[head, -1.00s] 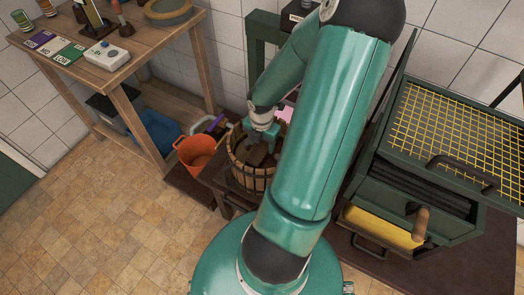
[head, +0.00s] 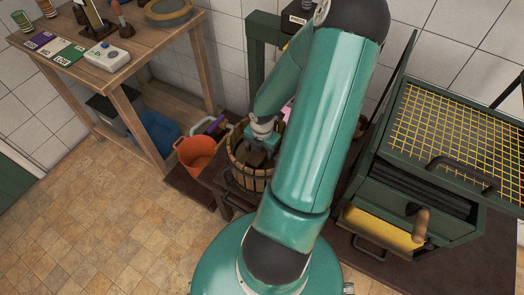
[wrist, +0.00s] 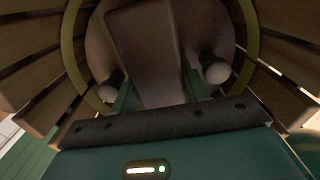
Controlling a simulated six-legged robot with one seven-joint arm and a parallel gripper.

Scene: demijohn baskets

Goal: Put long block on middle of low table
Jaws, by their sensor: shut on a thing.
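My gripper (head: 260,143) is down at the mouth of a round wooden slatted basket (head: 238,175), left of my arm. In the wrist view my gripper (wrist: 158,88) has its two green fingers shut on a long brown block (wrist: 145,40). The block points away from the jaws into the basket, with slats and a hoop around it. The basket stands on a low dark brown surface (head: 208,176); I cannot tell whether this is the low table.
An orange bucket (head: 195,155) is left of the basket, with a blue bin (head: 155,132) beyond it. A wooden bench (head: 150,62) stands at the left. A green cabinet with a yellow mesh (head: 445,130) is at the right. Tiled floor (head: 90,220) is clear at lower left.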

